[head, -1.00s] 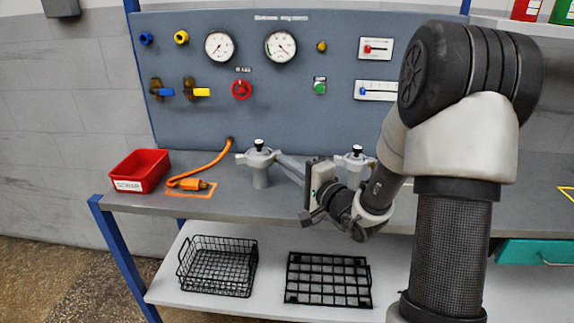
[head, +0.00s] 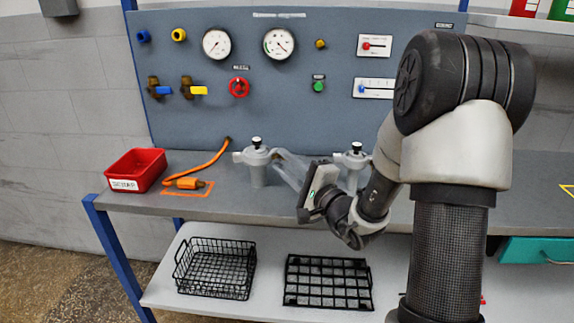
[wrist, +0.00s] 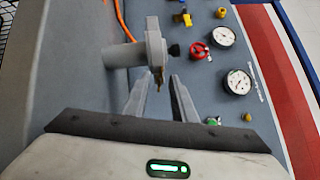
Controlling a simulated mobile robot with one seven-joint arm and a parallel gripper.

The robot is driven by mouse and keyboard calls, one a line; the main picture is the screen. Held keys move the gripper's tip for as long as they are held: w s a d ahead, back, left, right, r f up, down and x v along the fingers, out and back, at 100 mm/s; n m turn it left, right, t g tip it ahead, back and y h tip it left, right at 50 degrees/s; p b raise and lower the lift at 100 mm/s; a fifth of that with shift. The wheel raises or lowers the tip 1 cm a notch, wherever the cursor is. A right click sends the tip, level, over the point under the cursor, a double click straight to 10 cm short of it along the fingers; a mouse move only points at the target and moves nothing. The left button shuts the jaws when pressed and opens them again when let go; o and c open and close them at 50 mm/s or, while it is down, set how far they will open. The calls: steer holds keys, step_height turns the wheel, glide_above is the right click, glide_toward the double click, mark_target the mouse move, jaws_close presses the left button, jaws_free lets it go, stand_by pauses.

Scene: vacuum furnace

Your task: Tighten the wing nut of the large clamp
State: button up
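A grey clamp (head: 257,158) with a black knob on top sits on a grey post on the bench, left of centre in the head view. A similar clamp (head: 353,160) stands to its right, partly behind my arm. In the wrist view the left clamp (wrist: 155,48) appears sideways, with a small brass-coloured piece, likely the wing nut (wrist: 158,77), pointing toward me. My gripper (head: 281,160) reaches in from the right, close to the left clamp. In the wrist view my gripper (wrist: 162,83) has its fingers apart, with the brass piece seen between the tips; contact is not clear.
A red bin (head: 137,170) and an orange hose tool (head: 187,183) lie at the bench's left. A panel (head: 300,110) with gauges and valves rises behind. A wire basket (head: 215,267) and black rack (head: 328,282) sit on the lower shelf.

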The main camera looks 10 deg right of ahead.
steer(key=p+v, duration=0.1)
steer(key=v, duration=0.9)
steer(key=shift+s+d, duration=0.2)
steer(key=shift+s, duration=0.1)
steer(key=p+v, duration=0.6)
steer(key=shift+s+p, duration=0.4)
steer(key=shift+d, duration=0.1)
steer(key=shift+d+h+p, duration=0.1)
steer(key=shift+h+p, duration=0.2)
